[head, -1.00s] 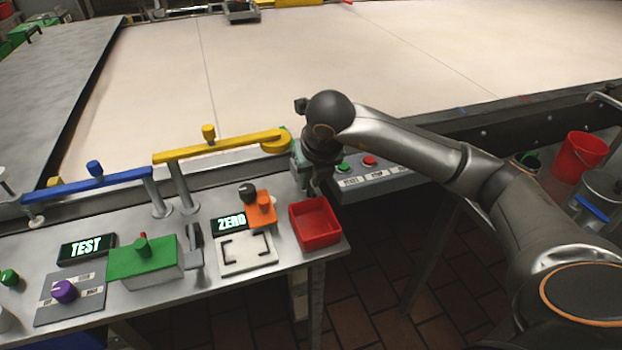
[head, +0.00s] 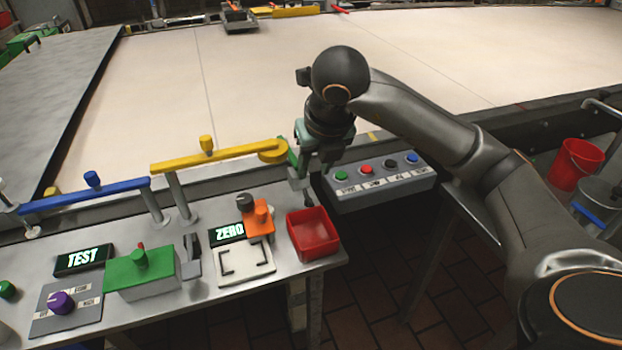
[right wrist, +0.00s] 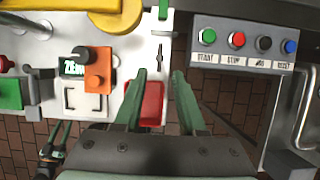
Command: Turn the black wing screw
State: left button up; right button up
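My right gripper (head: 311,188) is over the right end of the metal table, behind the red tray. In the right wrist view its two green fingers (right wrist: 160,76) are apart with nothing between them. Two small green fingers, apparently my left gripper (right wrist: 55,140), show at lower left.
The red tray (head: 313,232) sits at the table's right corner. A grey button panel (head: 380,187) stands to its right. A yellow rail (head: 215,155) runs behind the table parts. A green-topped box (head: 138,266) and purple knob (head: 60,301) stand left.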

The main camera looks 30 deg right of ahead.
jog(key=v, duration=0.3)
jog(key=shift+s+r, duration=0.1)
dwell(0.5)
